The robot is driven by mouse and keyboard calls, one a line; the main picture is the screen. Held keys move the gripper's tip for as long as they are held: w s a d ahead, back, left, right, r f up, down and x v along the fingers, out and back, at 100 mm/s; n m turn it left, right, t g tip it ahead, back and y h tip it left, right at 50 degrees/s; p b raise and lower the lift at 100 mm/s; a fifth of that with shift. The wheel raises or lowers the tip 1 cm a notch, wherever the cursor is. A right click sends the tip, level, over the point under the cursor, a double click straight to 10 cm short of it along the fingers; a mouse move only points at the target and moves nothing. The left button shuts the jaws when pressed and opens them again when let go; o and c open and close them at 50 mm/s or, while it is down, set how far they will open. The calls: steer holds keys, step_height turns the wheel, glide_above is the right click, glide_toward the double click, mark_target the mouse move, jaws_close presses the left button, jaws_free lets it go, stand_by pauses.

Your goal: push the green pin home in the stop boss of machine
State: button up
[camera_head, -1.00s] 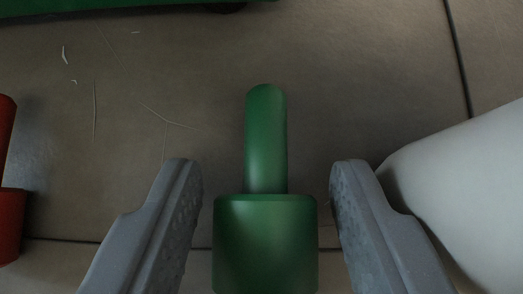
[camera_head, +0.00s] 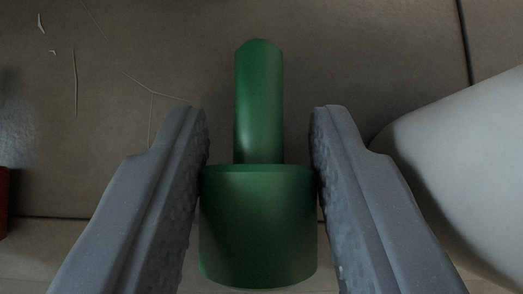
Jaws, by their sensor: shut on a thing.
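The green pin (camera_head: 258,225) is in the middle of the head camera view. It has a thick round head at the near end and a thinner shank that points up the picture, away from me. My gripper (camera_head: 260,135) is shut on the thick head, with one grey finger against each side. The shank sticks out beyond the fingertips and touches nothing that I can see. The machine's stop boss is not recognisable in this view.
A large pale rounded object (camera_head: 465,165) is at the right, close beside the right finger. A sliver of a red object (camera_head: 3,203) shows at the left edge. The tan surface with seams and scratches (camera_head: 110,60) is clear beyond the pin.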

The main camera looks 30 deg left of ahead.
step_height(320, 180, up, 28)
steer(key=shift+f+p, duration=0.25)
steer(key=shift+p, duration=0.2)
steer(key=shift+c, duration=0.8)
